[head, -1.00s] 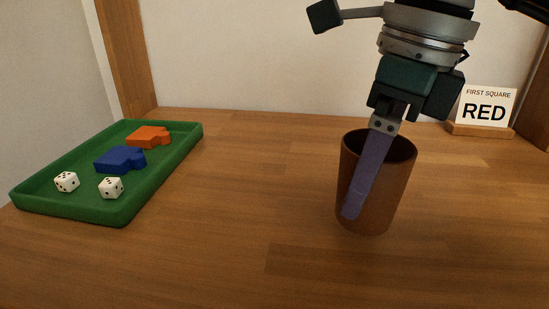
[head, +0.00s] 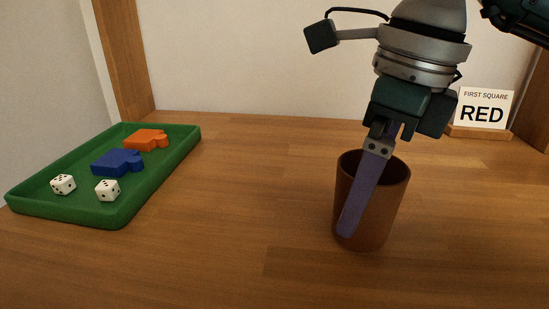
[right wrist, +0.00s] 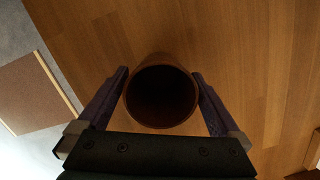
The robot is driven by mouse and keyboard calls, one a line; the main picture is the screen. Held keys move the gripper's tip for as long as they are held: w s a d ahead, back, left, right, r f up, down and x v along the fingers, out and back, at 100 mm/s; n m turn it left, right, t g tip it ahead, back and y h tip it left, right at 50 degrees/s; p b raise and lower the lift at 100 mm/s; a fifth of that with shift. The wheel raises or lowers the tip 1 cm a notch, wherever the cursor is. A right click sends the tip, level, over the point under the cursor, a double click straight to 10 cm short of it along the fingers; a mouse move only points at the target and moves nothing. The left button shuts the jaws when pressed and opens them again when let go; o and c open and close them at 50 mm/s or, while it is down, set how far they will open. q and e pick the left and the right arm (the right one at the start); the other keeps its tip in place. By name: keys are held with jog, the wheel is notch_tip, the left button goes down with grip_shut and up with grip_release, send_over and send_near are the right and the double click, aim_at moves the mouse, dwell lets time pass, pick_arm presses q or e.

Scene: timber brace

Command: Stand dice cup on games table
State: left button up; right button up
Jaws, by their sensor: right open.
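The brown dice cup (head: 393,200) is upright on the wooden games table (head: 230,210), right of the middle in the head view, with its mouth up. In the right wrist view the cup's round dark mouth (right wrist: 161,97) lies between my two fingers. My right gripper (head: 364,208) is open and reaches down around the cup, one finger along its near side and the other hidden behind it. In the right wrist view my right gripper (right wrist: 160,76) shows narrow gaps beside the rim; contact lower down cannot be seen. My left gripper is not in view.
A green tray (head: 118,215) at the left holds two white dice (head: 108,190), a blue piece (head: 117,163) and an orange piece (head: 146,140). A sign reading "FIRST SQUARE RED" (head: 484,108) stands at the back right. The table between tray and cup is clear.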

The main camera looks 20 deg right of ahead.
notch_tip(320, 180, up, 12)
jog(key=s+d+p, duration=0.1)
jog(key=p, duration=0.2)
jog(key=shift+s+f+p, duration=0.2)
jog(key=shift+f+p, duration=0.05)
jog(key=shift+p, duration=0.1)
